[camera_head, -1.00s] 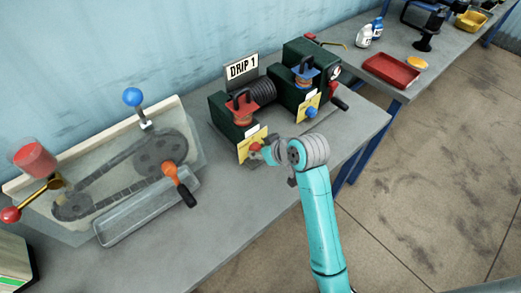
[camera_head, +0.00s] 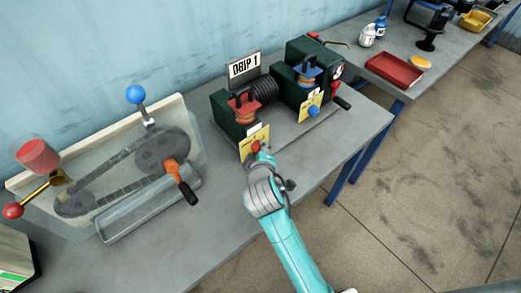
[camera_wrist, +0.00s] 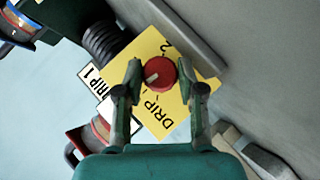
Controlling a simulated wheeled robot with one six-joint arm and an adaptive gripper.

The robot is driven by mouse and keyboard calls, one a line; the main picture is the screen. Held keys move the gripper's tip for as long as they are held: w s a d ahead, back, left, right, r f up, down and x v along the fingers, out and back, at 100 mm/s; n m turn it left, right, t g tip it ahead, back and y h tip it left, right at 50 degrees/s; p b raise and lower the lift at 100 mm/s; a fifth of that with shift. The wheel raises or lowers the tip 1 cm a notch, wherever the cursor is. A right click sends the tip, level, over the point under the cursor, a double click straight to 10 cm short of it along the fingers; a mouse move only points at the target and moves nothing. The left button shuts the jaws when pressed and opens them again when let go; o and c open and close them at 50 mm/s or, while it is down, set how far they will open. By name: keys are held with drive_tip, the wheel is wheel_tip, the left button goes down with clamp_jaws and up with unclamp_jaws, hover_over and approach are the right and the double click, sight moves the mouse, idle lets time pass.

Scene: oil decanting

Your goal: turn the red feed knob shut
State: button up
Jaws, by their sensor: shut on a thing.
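The red feed knob (camera_wrist: 159,73) sits on a yellow plate (camera_wrist: 148,108) lettered DRIP, with a 2 near one corner, in the wrist view. A pale pointer mark shows on the knob's face. My gripper (camera_wrist: 160,84) has a finger on each side of the knob and is shut on it. In the head view the red knob (camera_head: 256,146) shows at the front of the left dark green block (camera_head: 226,123), with my gripper (camera_head: 261,157) reaching it from the front. The fingers' contact is too small to tell there.
A DRIP 1 sign (camera_head: 243,64) stands behind the blocks. A blue knob (camera_head: 313,111) is on the right block. A chain-drive unit (camera_head: 110,165) with an orange-and-black handle (camera_head: 180,182) stands left. Bare grey bench (camera_head: 220,220) lies in front.

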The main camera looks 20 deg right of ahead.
drive_tip(key=shift+n+t+h, duration=0.3)
drive_tip(key=shift+n+h, duration=0.1)
idle(0.4)
drive_tip(key=o, duration=1.1)
drive_tip(key=shift+f, duration=0.1)
drive_tip(key=shift+o, duration=0.2)
drive_tip(key=shift+v, duration=4.05)
drive_tip(key=shift+a, duration=0.1)
